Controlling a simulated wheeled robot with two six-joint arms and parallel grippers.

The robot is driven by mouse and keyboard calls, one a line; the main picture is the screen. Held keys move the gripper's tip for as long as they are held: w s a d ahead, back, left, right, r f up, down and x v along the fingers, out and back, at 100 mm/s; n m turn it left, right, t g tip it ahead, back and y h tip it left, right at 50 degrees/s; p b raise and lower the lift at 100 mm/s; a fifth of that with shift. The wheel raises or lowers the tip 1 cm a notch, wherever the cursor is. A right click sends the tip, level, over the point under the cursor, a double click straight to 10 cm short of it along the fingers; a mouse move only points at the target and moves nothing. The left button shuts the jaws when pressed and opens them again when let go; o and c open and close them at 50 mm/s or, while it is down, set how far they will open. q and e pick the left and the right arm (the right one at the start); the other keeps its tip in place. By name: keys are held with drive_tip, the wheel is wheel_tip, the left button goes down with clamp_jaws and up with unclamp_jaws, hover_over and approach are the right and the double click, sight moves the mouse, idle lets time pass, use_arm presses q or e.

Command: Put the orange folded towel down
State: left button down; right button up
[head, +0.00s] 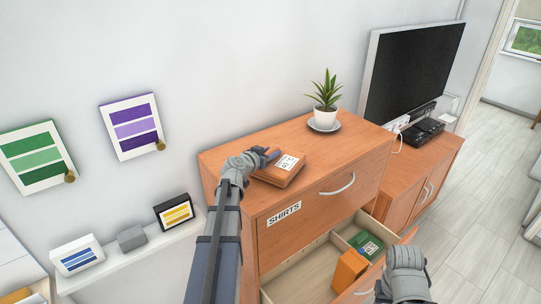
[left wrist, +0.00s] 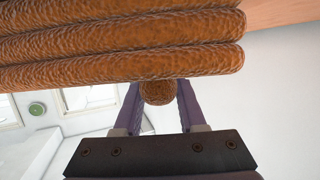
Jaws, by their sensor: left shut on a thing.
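The orange folded towel (head: 279,172) with a white label is at the top of the wooden dresser (head: 330,137), near its front left edge. In the left wrist view its thick folded layers (left wrist: 120,45) fill the upper part. My left gripper (head: 268,156) is shut on the towel's small round orange grip part (left wrist: 158,92), between purple fingers. I cannot tell whether the towel rests on the top or hangs just above it. My right gripper (head: 404,262) is by the open drawer's front; its fingers are hidden.
A potted plant (head: 325,103) stands on the dresser, right of the towel. The open drawer (head: 315,262) holds an orange item (head: 349,270) and a green item (head: 366,244). A label reading SHIRTS (head: 284,214) is on the closed front above. A TV (head: 413,75) stands right.

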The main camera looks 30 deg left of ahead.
use_arm(q)
drive_tip(key=shift+f, duration=0.1)
drive_tip(key=c, duration=0.9)
unclamp_jaws()
drive_tip(key=shift+f, duration=0.1)
drive_tip(key=shift+c, duration=0.2)
drive_tip(key=o, duration=0.5)
drive_tip(key=shift+c, duration=0.2)
drive_tip(key=shift+r, duration=0.35)
drive_tip(key=p+v, duration=0.3)
drive_tip(key=v, duration=0.9)
drive_tip(key=shift+f, duration=0.1)
